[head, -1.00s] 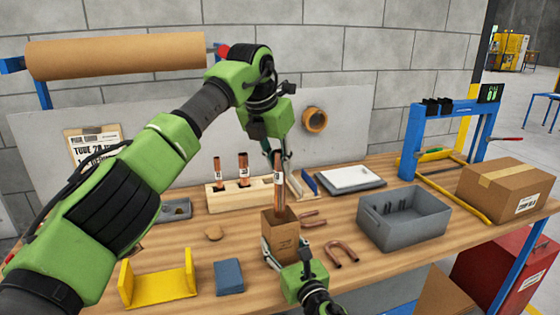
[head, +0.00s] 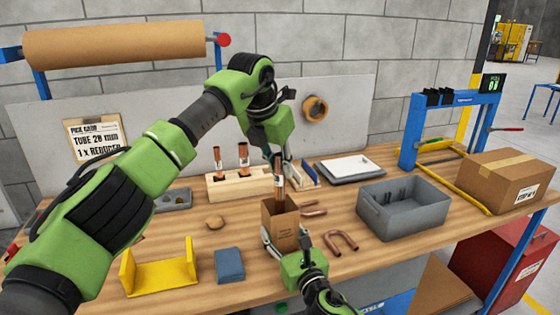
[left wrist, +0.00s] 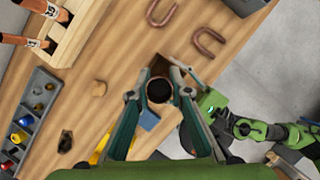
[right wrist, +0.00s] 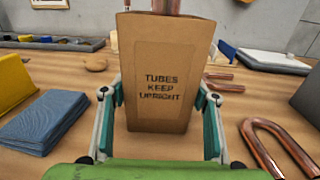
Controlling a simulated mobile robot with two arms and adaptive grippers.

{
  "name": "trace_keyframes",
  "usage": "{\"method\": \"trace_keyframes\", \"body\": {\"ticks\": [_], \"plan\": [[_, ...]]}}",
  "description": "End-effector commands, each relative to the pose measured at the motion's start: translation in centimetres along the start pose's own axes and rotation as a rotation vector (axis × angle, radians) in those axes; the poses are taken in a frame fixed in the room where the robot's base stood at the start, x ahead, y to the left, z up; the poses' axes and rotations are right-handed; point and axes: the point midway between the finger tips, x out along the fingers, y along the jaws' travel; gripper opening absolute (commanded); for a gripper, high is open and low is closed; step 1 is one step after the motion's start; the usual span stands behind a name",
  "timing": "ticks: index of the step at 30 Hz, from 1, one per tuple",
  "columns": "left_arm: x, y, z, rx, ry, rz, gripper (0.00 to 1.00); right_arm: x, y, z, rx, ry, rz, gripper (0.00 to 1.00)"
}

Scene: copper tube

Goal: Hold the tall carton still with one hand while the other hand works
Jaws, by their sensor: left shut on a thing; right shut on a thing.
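The tall carton (head: 280,230) stands upright on the bench, open at the top, and reads "TUBES KEEP UPRIGHT" in the right wrist view (right wrist: 158,60). My right gripper (head: 284,240) is shut on it low down, one finger on each side. My left gripper (head: 277,158) is above the carton, shut on an upright copper tube (head: 279,180). The tube's lower end is inside the carton's mouth and hidden. The left wrist view looks down the tube's open end (left wrist: 159,90). Two more copper tubes (head: 243,157) stand in a wooden rack (head: 250,184) behind.
Bent copper pipes (head: 341,243) lie right of the carton, near a grey bin (head: 403,214). A blue block (head: 229,265) and a yellow cradle (head: 160,278) lie to the left. A cardboard box (head: 508,180) sits at the far right.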

Motion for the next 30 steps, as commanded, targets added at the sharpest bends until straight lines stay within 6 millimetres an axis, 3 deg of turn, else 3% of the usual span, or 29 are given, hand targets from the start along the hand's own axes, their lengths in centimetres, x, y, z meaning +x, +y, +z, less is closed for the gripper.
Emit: {"method": "trace_keyframes", "body": {"ticks": [30], "plan": [[4.7, 0.0, -2.1, -0.001, 0.0, 0.0, 0.0, 0.0, 0.0, -0.1, 0.0, 0.002, 0.0, 0.33]]}}
